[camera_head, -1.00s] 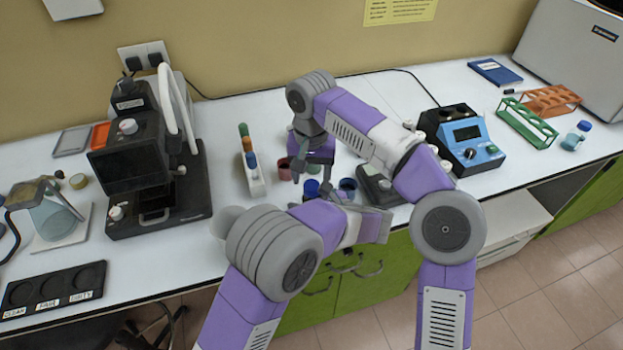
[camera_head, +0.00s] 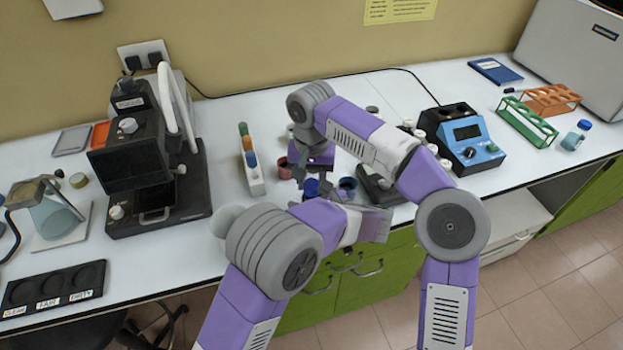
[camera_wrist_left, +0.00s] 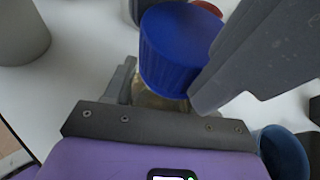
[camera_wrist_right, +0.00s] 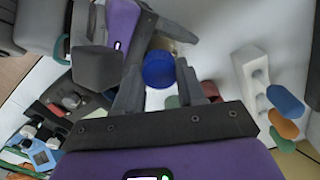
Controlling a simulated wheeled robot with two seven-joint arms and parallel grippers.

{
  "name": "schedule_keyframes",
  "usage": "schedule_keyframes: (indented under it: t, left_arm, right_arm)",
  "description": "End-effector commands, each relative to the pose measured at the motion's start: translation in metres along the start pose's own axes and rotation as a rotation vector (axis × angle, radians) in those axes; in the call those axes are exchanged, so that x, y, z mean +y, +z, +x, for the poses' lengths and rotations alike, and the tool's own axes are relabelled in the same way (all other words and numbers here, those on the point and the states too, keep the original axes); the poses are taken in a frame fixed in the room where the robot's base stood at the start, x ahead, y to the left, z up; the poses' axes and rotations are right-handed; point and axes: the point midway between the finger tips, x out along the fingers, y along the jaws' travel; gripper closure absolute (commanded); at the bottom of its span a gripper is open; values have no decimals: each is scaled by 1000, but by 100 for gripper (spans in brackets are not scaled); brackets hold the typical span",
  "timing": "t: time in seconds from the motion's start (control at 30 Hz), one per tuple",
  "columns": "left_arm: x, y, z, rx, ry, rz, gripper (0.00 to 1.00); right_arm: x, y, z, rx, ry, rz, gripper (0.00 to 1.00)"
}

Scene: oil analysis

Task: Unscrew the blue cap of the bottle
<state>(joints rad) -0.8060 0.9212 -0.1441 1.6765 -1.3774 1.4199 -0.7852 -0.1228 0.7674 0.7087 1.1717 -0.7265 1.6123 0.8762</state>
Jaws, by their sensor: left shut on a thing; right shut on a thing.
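The bottle's blue cap (camera_head: 311,187) is near the front edge of the bench in the head view. In the left wrist view the cap (camera_wrist_left: 180,48) sits on a pale bottle (camera_wrist_left: 155,98), mostly hidden below it. My left gripper (camera_wrist_left: 165,92) is shut on the bottle below the cap. My right gripper (camera_wrist_right: 160,75) comes from above, with its fingers on either side of the cap (camera_wrist_right: 158,68), and is shut on it. In the head view my arms partly hide both grippers.
A reddish cup (camera_head: 284,168) and a blue cup (camera_head: 347,184) stand close by. A white rack with coloured pieces (camera_head: 255,187) is to the left. A black machine (camera_head: 130,165) stands further left, a blue instrument (camera_head: 478,156) to the right. Bench between rack and machine is clear.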

Motion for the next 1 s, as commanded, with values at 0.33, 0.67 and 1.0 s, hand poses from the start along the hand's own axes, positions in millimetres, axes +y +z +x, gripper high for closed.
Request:
schedule_keyframes:
  t: [0.33,0.67,1.0]
  left_arm:
    - [0,0,0,0,0,-1,100]
    - [0,0,0,0,0,-1,100]
    - [0,0,0,0,0,-1,100]
  right_arm:
    - [0,0,-1,1,-1,-464,97]
    - [-1,0,-1,0,-1,-1079,97]
    - [0,0,-1,0,-2,-1466,97]
